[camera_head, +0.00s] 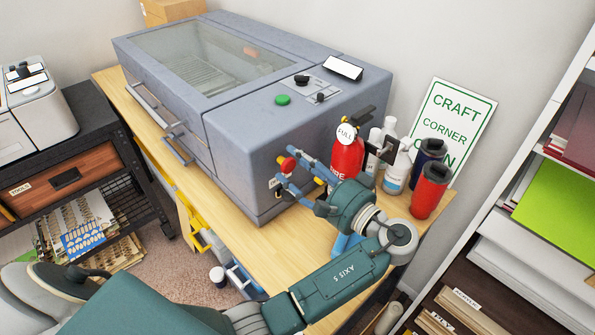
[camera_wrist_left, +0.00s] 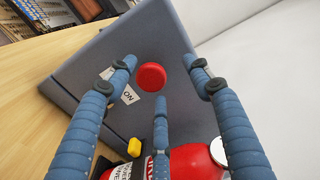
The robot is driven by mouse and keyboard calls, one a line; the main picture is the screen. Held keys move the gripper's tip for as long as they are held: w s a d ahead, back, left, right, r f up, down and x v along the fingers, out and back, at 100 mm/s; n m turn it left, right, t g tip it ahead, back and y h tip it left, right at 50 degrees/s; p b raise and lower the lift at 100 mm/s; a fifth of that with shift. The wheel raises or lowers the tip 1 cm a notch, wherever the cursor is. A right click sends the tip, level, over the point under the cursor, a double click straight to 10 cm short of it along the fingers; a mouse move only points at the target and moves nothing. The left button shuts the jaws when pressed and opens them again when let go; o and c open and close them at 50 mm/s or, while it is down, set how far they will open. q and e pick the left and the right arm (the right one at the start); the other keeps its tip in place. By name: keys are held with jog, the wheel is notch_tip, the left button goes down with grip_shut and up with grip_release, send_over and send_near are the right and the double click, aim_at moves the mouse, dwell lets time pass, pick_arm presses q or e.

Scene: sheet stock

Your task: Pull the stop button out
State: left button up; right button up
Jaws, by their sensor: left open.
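The red round stop button (camera_head: 288,164) sits on the near side of the grey machine (camera_head: 255,165). In the left wrist view the stop button (camera_wrist_left: 151,77) shows whole, with a white label (camera_wrist_left: 130,95) beside it, partly hidden by a finger. My left gripper (camera_head: 294,167) is open, its fingers pointing at that machine side. In the left wrist view the fingers of my left gripper (camera_wrist_left: 160,66) are spread around the button, with visible gaps and nothing gripped. I cannot tell how far their tips are from the panel. My right gripper is not in view.
A red fire extinguisher (camera_head: 346,158) stands close by my left gripper; it also shows in the left wrist view (camera_wrist_left: 195,162). White bottles (camera_head: 397,170) and a red tumbler (camera_head: 430,190) stand behind the wrist. A green button (camera_head: 283,99) is on the machine's top. The wooden table (camera_head: 240,240) is clear in front.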

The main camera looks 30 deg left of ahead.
pick_arm(q)
notch_tip(320, 180, up, 9)
jog(key=shift+f, duration=0.15)
jog(key=shift+s+f, duration=0.1)
dwell(0.5)
